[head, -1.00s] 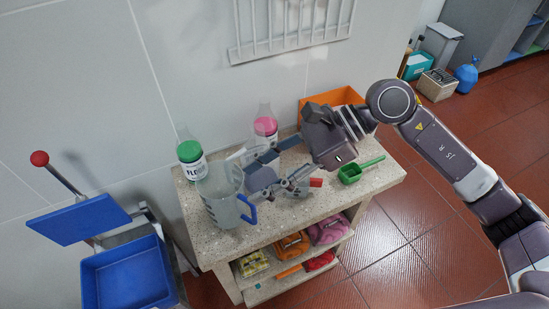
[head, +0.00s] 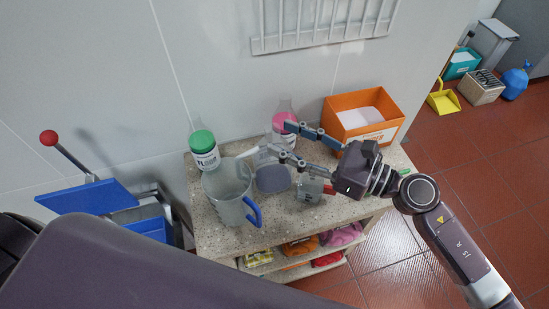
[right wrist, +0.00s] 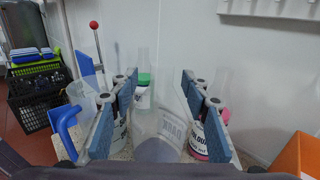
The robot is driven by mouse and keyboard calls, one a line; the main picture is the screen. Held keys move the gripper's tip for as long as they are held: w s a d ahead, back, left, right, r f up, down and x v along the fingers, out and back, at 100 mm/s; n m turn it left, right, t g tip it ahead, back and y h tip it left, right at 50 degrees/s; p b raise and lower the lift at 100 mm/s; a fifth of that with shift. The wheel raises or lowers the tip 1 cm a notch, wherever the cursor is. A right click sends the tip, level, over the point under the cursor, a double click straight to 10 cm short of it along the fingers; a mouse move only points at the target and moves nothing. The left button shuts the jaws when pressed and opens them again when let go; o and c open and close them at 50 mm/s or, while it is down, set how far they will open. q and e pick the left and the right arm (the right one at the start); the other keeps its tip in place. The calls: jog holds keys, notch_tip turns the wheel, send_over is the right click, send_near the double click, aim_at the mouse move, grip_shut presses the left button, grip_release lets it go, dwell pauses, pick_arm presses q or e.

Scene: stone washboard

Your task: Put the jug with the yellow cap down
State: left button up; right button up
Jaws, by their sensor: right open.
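A clear jug (head: 272,179) with a greyish lower part stands on the speckled stone top, right of the blue-handled measuring pitcher (head: 228,200). No yellow cap can be made out on it. My right gripper (head: 278,138) is open, its fingers pointing left near the jug. In the right wrist view the clear jug (right wrist: 157,150) shows between the spread fingers, with gaps at its sides. My left gripper is not in view.
An orange box (head: 365,137) is at the back right. A blue tray apparatus with a red knob (head: 48,138) stands left of the stone top (head: 215,238).

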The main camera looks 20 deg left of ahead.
aim_at(279, 135)
jog(key=a, duration=0.1)
jog(key=w+a+p, duration=0.1)
jog(key=shift+a+r, duration=0.25)
jog(key=shift+a, duration=0.1)
jog(key=shift+a+f, duration=0.25)
jog(key=shift+a, duration=0.45)
jog(key=shift+w+d, duration=0.1)
jog(key=c, duration=0.3)
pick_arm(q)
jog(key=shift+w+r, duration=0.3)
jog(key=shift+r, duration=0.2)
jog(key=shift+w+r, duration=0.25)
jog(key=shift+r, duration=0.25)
pick_arm(e)
grip_shut()
